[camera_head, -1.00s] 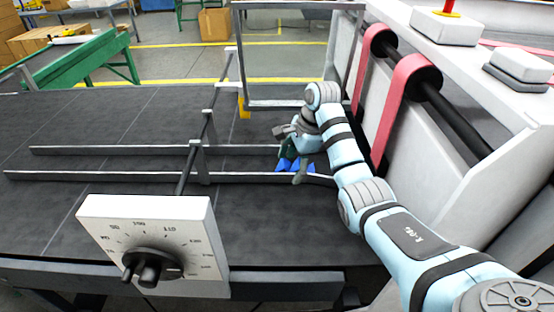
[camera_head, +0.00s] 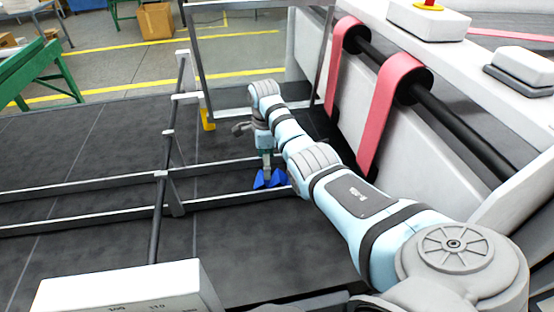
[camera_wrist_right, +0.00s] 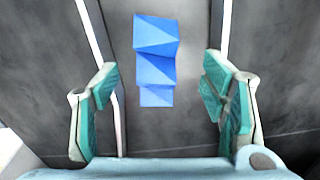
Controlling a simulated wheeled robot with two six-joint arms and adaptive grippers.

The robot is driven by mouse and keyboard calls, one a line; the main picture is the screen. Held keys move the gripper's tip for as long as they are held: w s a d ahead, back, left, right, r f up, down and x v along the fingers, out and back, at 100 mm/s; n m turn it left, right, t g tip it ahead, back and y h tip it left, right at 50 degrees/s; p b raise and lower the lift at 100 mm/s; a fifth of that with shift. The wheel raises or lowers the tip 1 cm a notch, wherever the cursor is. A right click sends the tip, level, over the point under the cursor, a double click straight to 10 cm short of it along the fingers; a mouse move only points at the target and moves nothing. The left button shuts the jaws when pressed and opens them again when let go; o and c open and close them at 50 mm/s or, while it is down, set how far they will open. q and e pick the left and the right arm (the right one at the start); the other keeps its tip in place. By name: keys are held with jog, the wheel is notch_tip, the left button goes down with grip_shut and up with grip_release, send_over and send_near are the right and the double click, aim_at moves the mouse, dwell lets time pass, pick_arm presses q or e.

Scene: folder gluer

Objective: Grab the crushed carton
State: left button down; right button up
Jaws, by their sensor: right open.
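The crushed carton is a blue, creased shape (camera_wrist_right: 155,68) lying on the dark belt between two metal rails in the right wrist view. In the head view the blue carton (camera_head: 268,179) shows just below my right gripper, partly covered by it. My right gripper (camera_wrist_right: 160,100) is open, with its green-padded fingers spread on either side of the carton's near end and nothing between them held. It also shows in the head view (camera_head: 265,165), pointing down over the rails. My left gripper is in neither view.
Metal rails (camera_head: 100,182) run along the belt, crossed by a dark bar (camera_head: 160,190). A white control box (camera_head: 125,292) stands at the front left. Pink belts on rollers (camera_head: 390,110) and a white machine wall rise to the right. A framed guard (camera_head: 250,110) stands behind.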

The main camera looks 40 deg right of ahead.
aim_at(275, 179)
jog(key=f, duration=0.3)
jog(key=a+f, duration=0.1)
jog(key=f, duration=0.2)
jog(key=shift+w+a+b, duration=0.1)
jog(key=shift+b, duration=0.2)
jog(key=shift+c, duration=0.4)
jog(key=c, duration=0.9)
jog(key=shift+c, duration=0.2)
jog(key=shift+r, duration=0.15)
